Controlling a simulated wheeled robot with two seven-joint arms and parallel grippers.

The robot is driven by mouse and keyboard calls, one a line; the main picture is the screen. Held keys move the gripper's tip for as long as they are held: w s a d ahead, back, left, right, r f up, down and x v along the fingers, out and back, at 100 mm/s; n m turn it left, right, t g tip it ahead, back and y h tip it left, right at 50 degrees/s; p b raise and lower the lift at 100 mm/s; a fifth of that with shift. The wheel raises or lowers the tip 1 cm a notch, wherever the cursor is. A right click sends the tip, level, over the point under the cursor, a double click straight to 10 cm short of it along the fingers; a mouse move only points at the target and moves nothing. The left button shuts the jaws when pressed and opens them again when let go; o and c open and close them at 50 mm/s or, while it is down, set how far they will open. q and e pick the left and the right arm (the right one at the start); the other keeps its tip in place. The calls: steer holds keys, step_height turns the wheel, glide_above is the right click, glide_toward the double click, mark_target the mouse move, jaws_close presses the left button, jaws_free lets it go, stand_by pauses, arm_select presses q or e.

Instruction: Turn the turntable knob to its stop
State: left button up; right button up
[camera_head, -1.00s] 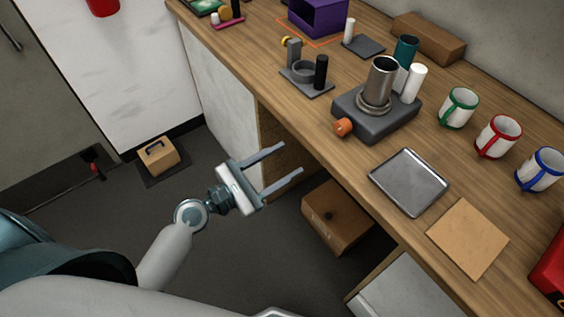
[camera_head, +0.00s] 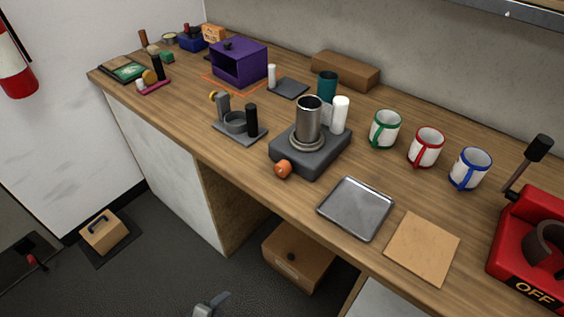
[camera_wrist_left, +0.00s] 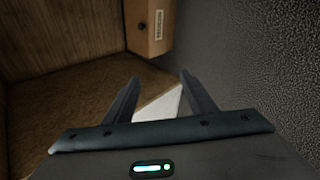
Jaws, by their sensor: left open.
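The turntable is a dark grey block (camera_head: 310,155) with a steel cup (camera_head: 308,118) upright on its round plate. Its orange knob (camera_head: 283,169) sticks out from the front left side, near the counter's front edge. My left gripper (camera_head: 212,305) is only partly in the head view, at the bottom edge, below and left of the knob and well apart from it. The left wrist view shows its two fingers (camera_wrist_left: 160,85) spread and empty, with floor and a wooden cabinet side beyond. The knob is outside the wrist view. My right gripper is not in view.
A grey tray (camera_head: 355,208) and a tan board (camera_head: 422,248) lie right of the turntable. Three mugs, including a green-trimmed one (camera_head: 385,129), stand behind them. A holder (camera_head: 239,133) with a black cylinder is at the left. A drawer box (camera_head: 297,259) sits under the counter.

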arm_select(q)
steer(key=s+a+f+m+g+y, duration=0.1)
steer(key=s+f+m, duration=0.4)
steer(key=s, duration=0.6)
steer(key=s+a+f+m+g+y, duration=0.1)
steer(key=s+f+m+g, duration=0.3)
steer(key=s+f, duration=0.5)
steer(key=s+a+f+m+g+y, duration=0.1)
steer(key=s+f+m+g, duration=0.1)
steer(key=s+f+m, duration=0.5)
steer(key=s, duration=0.6)
steer(key=shift+s+a+m, duration=0.3)
steer(key=shift+s, duration=0.1)
steer(key=c, duration=0.5)
steer(key=shift+w, duration=0.2)
